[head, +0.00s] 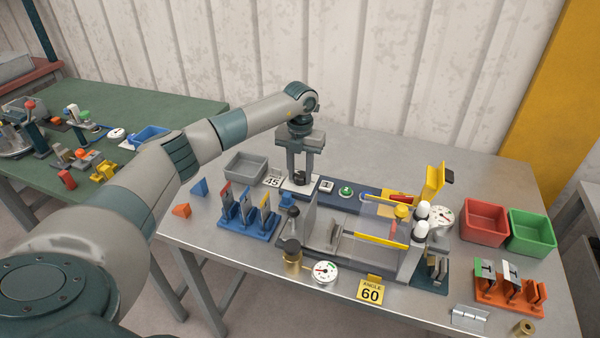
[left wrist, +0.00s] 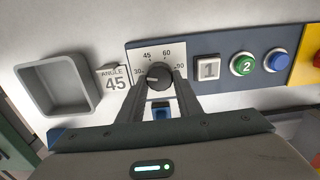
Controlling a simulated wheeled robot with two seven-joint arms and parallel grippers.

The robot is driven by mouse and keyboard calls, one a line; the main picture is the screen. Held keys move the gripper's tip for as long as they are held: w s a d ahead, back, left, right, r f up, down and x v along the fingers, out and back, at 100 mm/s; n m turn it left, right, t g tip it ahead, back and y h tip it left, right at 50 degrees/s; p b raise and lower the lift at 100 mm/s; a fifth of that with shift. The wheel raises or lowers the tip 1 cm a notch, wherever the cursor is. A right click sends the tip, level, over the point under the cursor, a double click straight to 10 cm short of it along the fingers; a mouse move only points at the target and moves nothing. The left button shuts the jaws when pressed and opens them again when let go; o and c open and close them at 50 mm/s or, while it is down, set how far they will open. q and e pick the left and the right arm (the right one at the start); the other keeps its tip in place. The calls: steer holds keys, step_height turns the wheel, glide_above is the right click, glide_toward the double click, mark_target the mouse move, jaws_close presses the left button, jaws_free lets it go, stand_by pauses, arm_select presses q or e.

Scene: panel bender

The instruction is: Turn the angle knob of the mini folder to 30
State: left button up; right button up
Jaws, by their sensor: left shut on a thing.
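The angle knob (left wrist: 158,78) is a black round knob on a white dial plate (left wrist: 172,47) marked 30, 45, 60 and 90. Its small white pointer mark appears to face left, toward the 30 side. My left gripper (head: 300,181) reaches down from above at the back of the mini folder (head: 345,240). In the left wrist view its two fingers (left wrist: 158,83) are shut on the knob, one on each side. The fingers hide part of the knob in the head view. My right gripper is not in view.
Beside the dial are a square button marked 1 (left wrist: 208,70), a green button marked 2 (left wrist: 243,64) and a blue button (left wrist: 277,61). A grey tray (left wrist: 57,88) and an "ANGLE 45" card (left wrist: 115,80) stand left.

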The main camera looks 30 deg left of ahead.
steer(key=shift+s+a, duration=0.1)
arm_select(q)
steer(key=o, duration=1)
steer(key=shift+o, duration=0.2)
steer(key=shift+r, duration=0.15)
steer(key=shift+r, duration=0.6)
step_height(320, 180, up, 7)
steer(key=b, duration=0.3)
step_height(320, 180, up, 8)
steer(key=b, duration=0.1)
glide_above(300, 175)
steer(key=shift+r, duration=0.5)
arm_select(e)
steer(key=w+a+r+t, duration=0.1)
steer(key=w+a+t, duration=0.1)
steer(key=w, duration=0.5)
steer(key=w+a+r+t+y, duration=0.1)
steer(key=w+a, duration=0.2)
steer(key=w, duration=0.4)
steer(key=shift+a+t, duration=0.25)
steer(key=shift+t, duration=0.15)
